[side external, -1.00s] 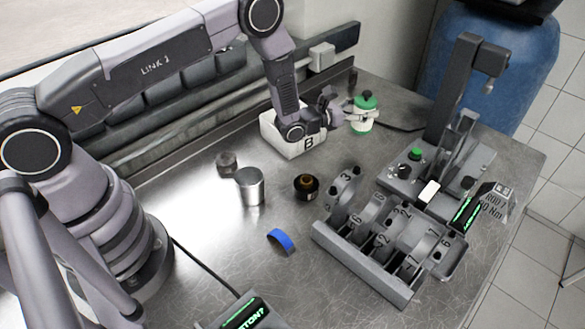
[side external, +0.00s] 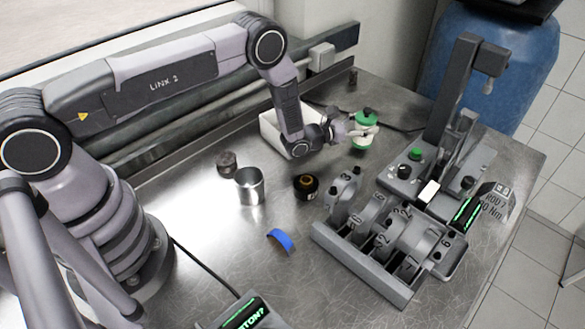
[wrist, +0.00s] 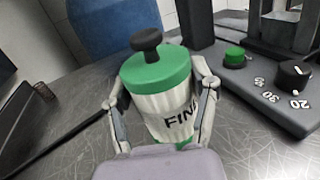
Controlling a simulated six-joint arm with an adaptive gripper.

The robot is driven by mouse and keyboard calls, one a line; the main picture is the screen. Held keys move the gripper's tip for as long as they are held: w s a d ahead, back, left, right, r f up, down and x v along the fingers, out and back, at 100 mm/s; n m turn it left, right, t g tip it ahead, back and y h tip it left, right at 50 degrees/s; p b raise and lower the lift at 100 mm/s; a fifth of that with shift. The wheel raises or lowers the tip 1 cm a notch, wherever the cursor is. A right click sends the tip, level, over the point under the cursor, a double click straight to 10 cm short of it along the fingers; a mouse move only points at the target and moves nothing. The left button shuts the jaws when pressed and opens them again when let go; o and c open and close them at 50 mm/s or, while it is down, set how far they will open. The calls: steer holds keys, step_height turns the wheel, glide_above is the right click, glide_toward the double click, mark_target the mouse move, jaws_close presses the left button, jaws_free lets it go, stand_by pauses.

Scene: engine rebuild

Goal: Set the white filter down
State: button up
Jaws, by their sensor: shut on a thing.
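The white filter (side external: 362,138) has a green cap with a black knob on top. It is near the back of the metal bench, roughly upright, beside the white bin. My gripper (side external: 357,133) is shut on the filter from the side. In the wrist view the filter (wrist: 168,110) stands between my two fingers, with the letters "FIN" on its pleated body and a green band low down. Its bottom is partly hidden by my gripper, and I cannot tell whether it touches the bench.
A white bin (side external: 271,133) is left of the filter. A grey press stand (side external: 452,105) with knobs is to the right. A metal cylinder (side external: 250,187), a dark round part (side external: 306,187), a blue strip (side external: 281,240) and a rack of grey numbered parts (side external: 365,262) are nearer. A black cable lies behind.

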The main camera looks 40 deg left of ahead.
steer(key=shift+f, duration=0.2)
steer(key=o, duration=1.2)
steer(key=shift+r, duration=0.1)
